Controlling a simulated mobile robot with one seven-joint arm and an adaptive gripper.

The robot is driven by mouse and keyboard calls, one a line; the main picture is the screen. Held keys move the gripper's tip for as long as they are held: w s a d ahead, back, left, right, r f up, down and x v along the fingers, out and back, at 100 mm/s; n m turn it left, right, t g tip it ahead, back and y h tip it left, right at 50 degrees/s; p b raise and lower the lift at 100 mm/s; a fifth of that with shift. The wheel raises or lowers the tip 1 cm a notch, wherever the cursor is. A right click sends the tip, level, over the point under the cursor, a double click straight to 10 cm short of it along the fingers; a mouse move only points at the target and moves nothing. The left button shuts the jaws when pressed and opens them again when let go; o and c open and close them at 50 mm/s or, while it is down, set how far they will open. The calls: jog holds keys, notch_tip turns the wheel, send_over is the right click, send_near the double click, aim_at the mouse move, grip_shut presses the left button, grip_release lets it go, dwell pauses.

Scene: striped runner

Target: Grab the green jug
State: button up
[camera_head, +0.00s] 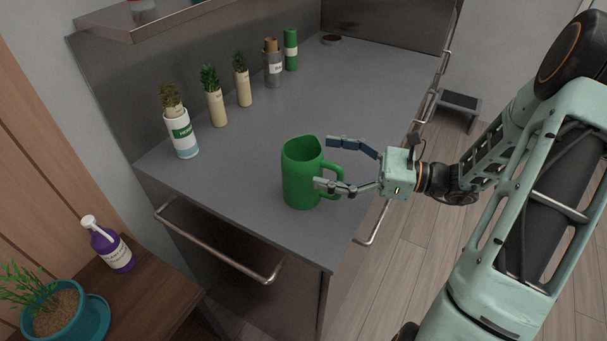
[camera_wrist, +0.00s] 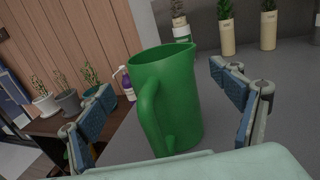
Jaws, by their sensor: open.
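The green jug (camera_head: 300,175) stands upright near the front edge of the grey counter (camera_head: 250,203). Its handle faces right, toward my gripper (camera_head: 333,164). My gripper is open, with one finger behind the handle side and the other in front of it, near the handle. In the wrist view the jug (camera_wrist: 180,100) stands between the two spread blue-padded fingers of my gripper (camera_wrist: 165,105), its handle toward the camera. A gap shows between the jug and each finger there. The jug's far side is hidden.
Several potted plants and containers, including a white-and-green bottle (camera_head: 182,138) and a green cylinder (camera_head: 291,50), line the counter's back. A metal rail (camera_head: 215,247) runs along the front. The counter's middle is clear.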

aim_at(303, 158)
jog(key=x, duration=0.5)
jog(key=shift+a+f, duration=0.1)
jog(key=shift+f, duration=0.15)
jog(key=shift+c, duration=0.2)
jog(key=c, duration=2)
jog(key=shift+w+r, duration=0.1)
jog(key=shift+c, duration=0.9)
